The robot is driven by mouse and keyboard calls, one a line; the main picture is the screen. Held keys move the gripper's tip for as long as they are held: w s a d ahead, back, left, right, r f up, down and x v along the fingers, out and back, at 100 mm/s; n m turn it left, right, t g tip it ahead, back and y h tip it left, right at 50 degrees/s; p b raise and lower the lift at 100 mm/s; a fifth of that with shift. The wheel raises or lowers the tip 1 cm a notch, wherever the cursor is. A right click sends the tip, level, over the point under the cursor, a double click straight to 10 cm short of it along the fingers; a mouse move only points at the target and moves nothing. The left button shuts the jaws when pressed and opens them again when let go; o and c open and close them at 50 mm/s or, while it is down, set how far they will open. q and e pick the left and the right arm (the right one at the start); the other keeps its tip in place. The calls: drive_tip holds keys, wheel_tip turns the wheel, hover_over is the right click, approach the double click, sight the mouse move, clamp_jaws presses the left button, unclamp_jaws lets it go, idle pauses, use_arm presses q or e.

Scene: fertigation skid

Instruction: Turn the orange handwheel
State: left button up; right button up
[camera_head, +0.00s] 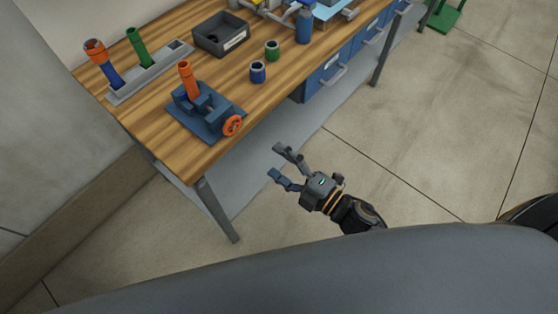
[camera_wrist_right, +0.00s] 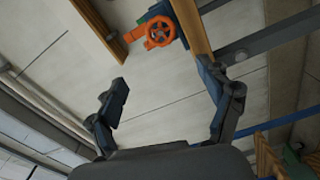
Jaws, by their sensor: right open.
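The orange handwheel (camera_head: 232,125) is on the front of a blue vise-like fixture (camera_head: 200,122) near the left front edge of the wooden bench. An orange tube (camera_head: 189,80) stands upright in the fixture. My right gripper (camera_head: 281,161) is open and empty, in front of the bench edge and to the right of the handwheel, apart from it. In the right wrist view the handwheel (camera_wrist_right: 160,33) shows at the top, beyond and between the two spread fingers (camera_wrist_right: 165,95). My left gripper is not in view.
The wooden bench (camera_head: 135,103) holds a grey rack with orange-blue and green tubes (camera_head: 140,48), a dark bin (camera_head: 221,36), a blue cup (camera_head: 258,72) and a green cup (camera_head: 272,50). Blue drawers (camera_head: 328,80) and a metal leg (camera_head: 216,208) are below.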

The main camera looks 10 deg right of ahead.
drive_tip(key=v, duration=1.2)
idle(0.5)
